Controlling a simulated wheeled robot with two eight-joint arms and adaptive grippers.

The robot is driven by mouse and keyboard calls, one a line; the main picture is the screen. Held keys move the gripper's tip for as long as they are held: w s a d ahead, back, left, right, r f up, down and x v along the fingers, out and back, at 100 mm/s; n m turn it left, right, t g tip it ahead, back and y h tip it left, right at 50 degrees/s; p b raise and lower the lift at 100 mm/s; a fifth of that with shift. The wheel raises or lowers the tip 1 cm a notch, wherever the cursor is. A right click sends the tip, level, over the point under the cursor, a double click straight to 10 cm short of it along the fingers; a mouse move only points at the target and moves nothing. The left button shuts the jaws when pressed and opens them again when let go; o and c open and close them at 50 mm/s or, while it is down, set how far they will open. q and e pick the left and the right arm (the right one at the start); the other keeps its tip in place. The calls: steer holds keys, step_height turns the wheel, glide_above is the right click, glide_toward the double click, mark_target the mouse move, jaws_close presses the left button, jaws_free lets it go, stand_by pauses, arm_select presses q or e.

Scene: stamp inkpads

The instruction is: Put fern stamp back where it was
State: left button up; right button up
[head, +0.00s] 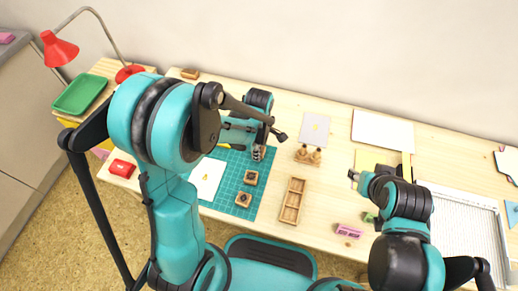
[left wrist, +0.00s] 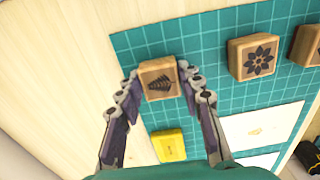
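The fern stamp (left wrist: 159,80), a wooden block with a dark fern print on its upper face, is at the edge of the green mat (left wrist: 205,62) in the left wrist view. My left gripper (left wrist: 158,74) has one finger on each side of it, very close to its sides; I cannot tell whether they press on it. In the head view my left gripper (head: 259,152) is low over the mat's far part. Two more stamp blocks, one a flower (left wrist: 252,58), sit in line with it. My right gripper (head: 353,176) is over the table's right part, its opening unclear.
A yellow block (left wrist: 169,145) lies close to the fern stamp. White cards (left wrist: 262,128) lie on the mat. A wooden compartment tray (head: 291,201), two handled wooden pieces (head: 308,154) and a pink block (head: 349,231) stand to the right. Bare table lies between them.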

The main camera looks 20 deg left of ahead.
arm_select(q)
steer(key=o, duration=0.3)
steer(key=shift+r, duration=0.15)
step_height(320, 180, up, 11)
steer(key=p, duration=0.5)
steer(key=s+a+r+m+t, duration=0.2)
steer(key=s+r+m, duration=0.3)
steer(key=m, duration=0.3)
steer(key=s+a+r+m+t, duration=0.2)
steer(key=s+r+m+t, duration=0.3)
steer(key=m, duration=0.4)
steer(key=shift+s+a+r+m, duration=0.15)
steer(key=shift+a+r+m, duration=0.15)
steer(key=shift+a, duration=0.1)
